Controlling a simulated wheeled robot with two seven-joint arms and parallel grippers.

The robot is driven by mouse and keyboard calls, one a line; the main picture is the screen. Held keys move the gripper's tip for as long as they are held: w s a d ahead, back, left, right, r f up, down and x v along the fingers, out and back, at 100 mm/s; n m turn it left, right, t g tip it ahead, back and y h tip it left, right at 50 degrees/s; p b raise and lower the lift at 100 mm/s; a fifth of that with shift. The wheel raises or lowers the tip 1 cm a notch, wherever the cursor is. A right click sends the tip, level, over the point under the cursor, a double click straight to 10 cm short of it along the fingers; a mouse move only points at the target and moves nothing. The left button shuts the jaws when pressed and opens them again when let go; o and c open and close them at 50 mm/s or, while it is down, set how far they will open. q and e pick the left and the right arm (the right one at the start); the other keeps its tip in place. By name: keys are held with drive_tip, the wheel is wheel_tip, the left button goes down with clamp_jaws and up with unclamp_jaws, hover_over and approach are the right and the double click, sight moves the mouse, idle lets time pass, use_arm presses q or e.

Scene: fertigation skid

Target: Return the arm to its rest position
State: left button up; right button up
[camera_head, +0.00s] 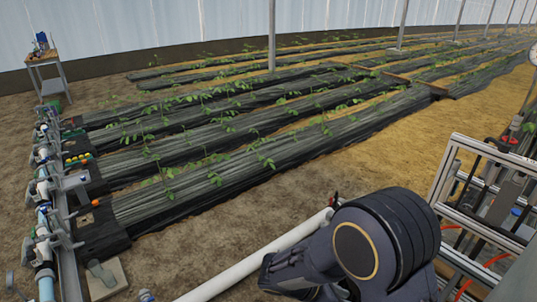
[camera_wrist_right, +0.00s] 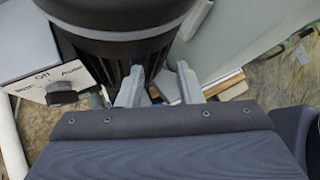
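My right arm reaches into the lower right of the head view, its dark shoulder and elbow links filling the space there; its gripper is hidden in that view. In the right wrist view my right gripper (camera_wrist_right: 160,80) shows two grey fingers set apart, with nothing seen held between them. The fingers are close to the lower part of a black ribbed motor-like housing (camera_wrist_right: 118,45); I cannot tell if they touch it. My left arm and gripper are not in view.
A grey switch box (camera_wrist_right: 45,68) marked Off and Auto, with a black knob (camera_wrist_right: 62,95), is left of the right gripper. A white pipe (camera_head: 255,262) and metal frame (camera_head: 445,185) flank the arm. A valve manifold (camera_head: 45,200) stands left; planted beds (camera_head: 200,150) lie beyond. Bare soil is between.

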drive_tip(key=s+d+r+m+t+y+p, duration=0.1)
drive_tip(key=s+r+m+t+y+p, duration=0.1)
drive_tip(key=s+r+m+y, duration=0.5)
drive_tip(key=s+d+r+m+t+y+p, duration=0.1)
drive_tip(key=s+r+m+y+p, duration=0.4)
drive_tip(key=r+m, duration=0.8)
drive_tip(key=shift+s+d+r+m+t+y, duration=0.3)
drive_tip(key=shift+s+m+t+y, duration=0.75)
drive_tip(key=shift+s+m, duration=0.95)
drive_tip(key=shift+s, duration=0.1)
